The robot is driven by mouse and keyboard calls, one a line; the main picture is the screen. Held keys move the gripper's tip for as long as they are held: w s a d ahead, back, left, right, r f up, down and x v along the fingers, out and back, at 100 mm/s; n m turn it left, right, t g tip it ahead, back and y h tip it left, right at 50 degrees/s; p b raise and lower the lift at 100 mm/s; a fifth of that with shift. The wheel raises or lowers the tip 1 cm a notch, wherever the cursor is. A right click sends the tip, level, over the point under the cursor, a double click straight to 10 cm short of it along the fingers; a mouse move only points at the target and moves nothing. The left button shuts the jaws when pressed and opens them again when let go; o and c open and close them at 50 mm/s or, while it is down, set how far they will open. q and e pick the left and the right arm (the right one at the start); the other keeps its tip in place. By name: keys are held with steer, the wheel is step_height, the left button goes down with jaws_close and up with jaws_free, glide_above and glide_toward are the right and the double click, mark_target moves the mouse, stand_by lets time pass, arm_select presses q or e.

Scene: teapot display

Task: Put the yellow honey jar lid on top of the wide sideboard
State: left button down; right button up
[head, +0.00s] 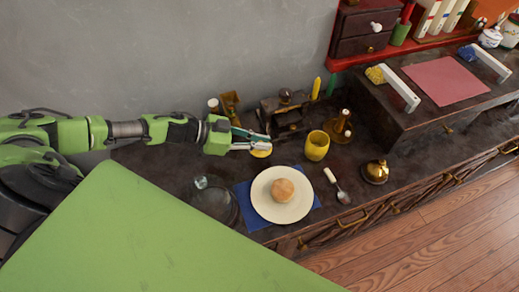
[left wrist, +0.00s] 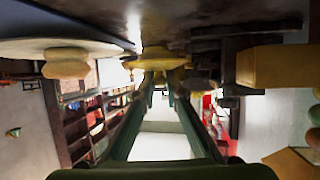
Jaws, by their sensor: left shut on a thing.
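The yellow honey jar lid (head: 261,152) is at the tip of my left gripper (head: 258,142) in the head view. In the left wrist view the lid (left wrist: 160,59) sits between the fingertips, and the gripper is shut on it. The wide sideboard (head: 405,166) has a dark wooden top and runs under the lid. I cannot tell whether the lid touches the top. My right gripper is not in view.
A white plate (head: 268,209) with a bun lies on a blue napkin in front of the lid. A glass dome (head: 212,200) stands left of it.

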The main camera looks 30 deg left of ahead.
arm_select(q)
steer(key=shift+a+f, duration=0.2)
steer(key=shift+f, duration=1.65)
steer(key=c, duration=2.1)
jaws_free()
steer(key=shift+f, duration=0.1)
steer(key=b+v, duration=0.1)
steer(key=v, duration=1)
steer(key=shift+s+a, duration=0.1)
steer(key=shift+s+a+r, duration=0.2)
steer(key=shift+a+r, duration=0.05)
steer(key=shift+r, duration=0.2)
